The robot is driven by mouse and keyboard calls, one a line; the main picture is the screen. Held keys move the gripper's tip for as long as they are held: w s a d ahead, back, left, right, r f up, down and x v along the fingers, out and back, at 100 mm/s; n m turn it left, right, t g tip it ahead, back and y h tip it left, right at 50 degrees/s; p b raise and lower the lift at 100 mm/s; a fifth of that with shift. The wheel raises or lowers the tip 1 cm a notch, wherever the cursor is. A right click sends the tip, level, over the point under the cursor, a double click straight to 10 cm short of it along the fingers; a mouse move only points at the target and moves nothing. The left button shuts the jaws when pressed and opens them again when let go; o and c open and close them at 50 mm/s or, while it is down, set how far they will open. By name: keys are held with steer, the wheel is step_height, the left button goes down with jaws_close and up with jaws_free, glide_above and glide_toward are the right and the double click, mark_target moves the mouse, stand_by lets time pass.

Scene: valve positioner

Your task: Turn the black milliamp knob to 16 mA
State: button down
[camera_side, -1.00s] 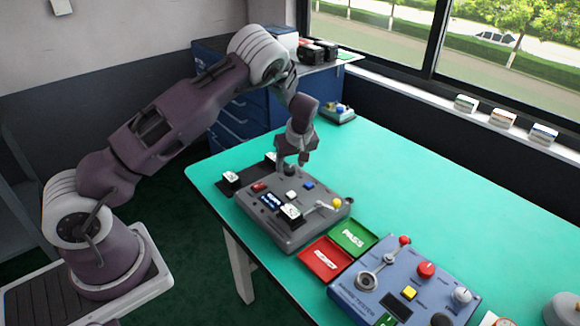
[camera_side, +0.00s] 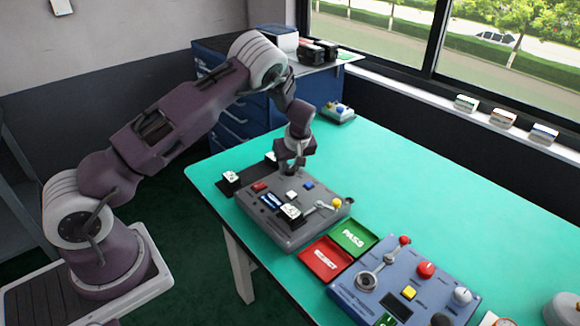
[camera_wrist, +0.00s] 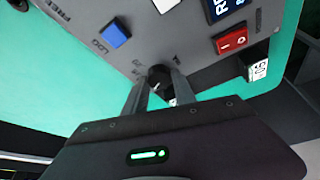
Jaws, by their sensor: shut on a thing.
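The black milliamp knob (camera_wrist: 160,75) shows in the wrist view between my two finger tips, with a small white mark near it. My gripper (camera_wrist: 160,92) is shut on the knob from both sides. In the side view my gripper (camera_side: 291,166) points down at the back edge of the grey control box (camera_side: 290,232) and mostly hides the knob. The knob's scale and the value it points to cannot be read.
The box carries a blue button (camera_wrist: 115,33), a red rocker switch (camera_wrist: 233,40), a display (camera_side: 271,201) and a yellow-tipped lever (camera_side: 336,203). Green and red trays (camera_side: 322,258) and a blue tester (camera_side: 380,290) stand to the right.

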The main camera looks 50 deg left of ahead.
steer(key=m+t, duration=0.1)
steer(key=m, duration=0.2)
steer(key=m+t+h, duration=0.1)
steer(key=m, duration=0.2)
steer(key=shift+s+a, duration=0.1)
steer(key=shift+a, duration=0.05)
steer(key=shift+m+t+h, duration=0.2)
steer(key=shift+m+h, duration=0.35)
steer(key=shift+m, duration=0.75)
steer(key=shift+m+t+h, duration=0.2)
steer(key=shift+m+h, duration=0.35)
steer(key=shift+m, duration=0.75)
steer(key=c, duration=1)
jaws_free()
steer(key=shift+r, duration=0.15)
